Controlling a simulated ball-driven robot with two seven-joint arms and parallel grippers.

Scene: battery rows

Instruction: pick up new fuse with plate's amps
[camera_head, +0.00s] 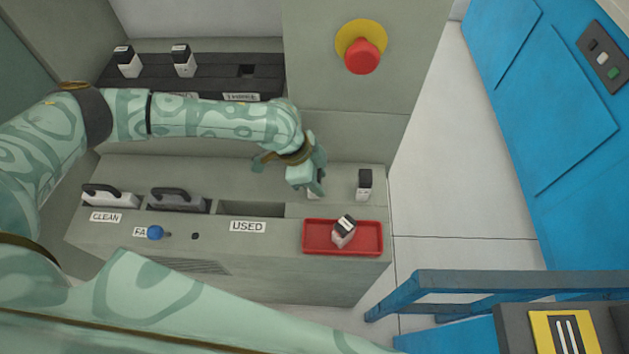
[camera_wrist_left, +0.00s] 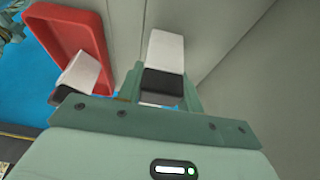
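My left gripper (camera_head: 314,184) is low over the grey ledge. In the left wrist view a white fuse with a black cap (camera_wrist_left: 164,52) sits between its fingers (camera_wrist_left: 163,88), which appear to touch the cap on both sides. In the head view this fuse is mostly hidden by the gripper. Another black-capped white fuse (camera_head: 364,185) stands on the ledge just right of the gripper. A third fuse (camera_head: 344,231) lies tilted in the red tray (camera_head: 312,247). Amp markings are too small to read. My right gripper is not in view.
A dark rack (camera_head: 215,60) at the back holds two upright fuses and an empty square slot; my left arm partly covers its labels. Two handled blocks sit near the CLEAN label (camera_head: 105,217), beside an open USED slot (camera_head: 250,209). A red button (camera_head: 362,57) is above. Blue railing stands front right.

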